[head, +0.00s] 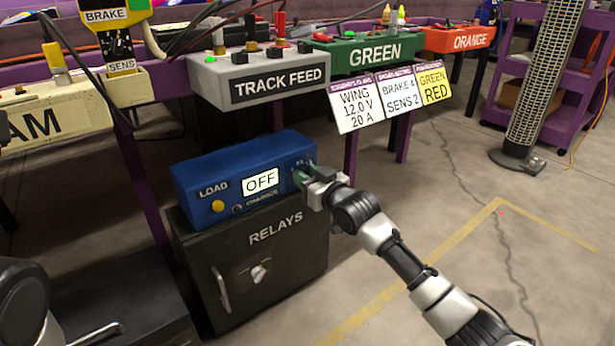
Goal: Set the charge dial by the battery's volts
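A blue charger box (243,175) sits on top of the black RELAYS cabinet (255,265). Its lit display (260,181) reads OFF. A yellow button (218,206) is below the word LOAD. My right gripper (304,178) is at the right end of the box's front face, and its fingertips are at or touching it. The gripper covers that part of the panel, so any dial there is hidden. I cannot tell whether its fingers are closed on anything. Part of my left arm (22,295) shows at the lower left, without its gripper. I cannot make out a battery.
A white card (354,104) reads WING 12.0 V 20 A, beside cards reading BRAKE 4, SENS 2 and GREEN RED. The TRACK FEED box (262,80) and GREEN box (365,52) stand on the purple frame above.

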